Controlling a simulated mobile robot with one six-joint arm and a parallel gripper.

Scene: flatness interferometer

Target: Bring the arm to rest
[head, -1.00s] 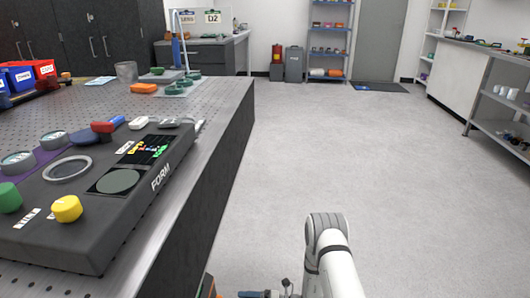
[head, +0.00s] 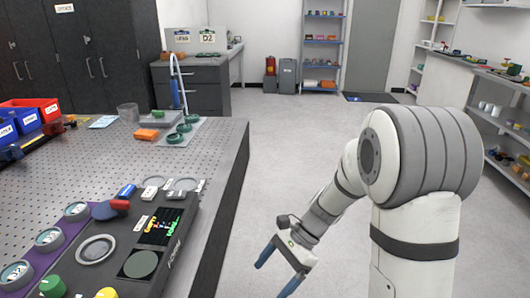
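My arm (head: 425,160) stands large at the right of the head view, bent over at the elbow with its forearm hanging down and left. My gripper (head: 276,270) is at the lower middle, over the floor to the right of the perforated table (head: 95,160). Its two blue fingers are spread apart and point down and left. Nothing shows between them. The gripper is clear of the table edge and of the dark instrument (head: 150,270) marked FORM.
The instrument carries a green knob (head: 52,287), a grey ring (head: 95,249) and a small screen (head: 160,226). Red (head: 45,107) and blue bins (head: 24,119) stand at the table's left. Shelves line the right wall. The floor (head: 285,130) ahead is clear.

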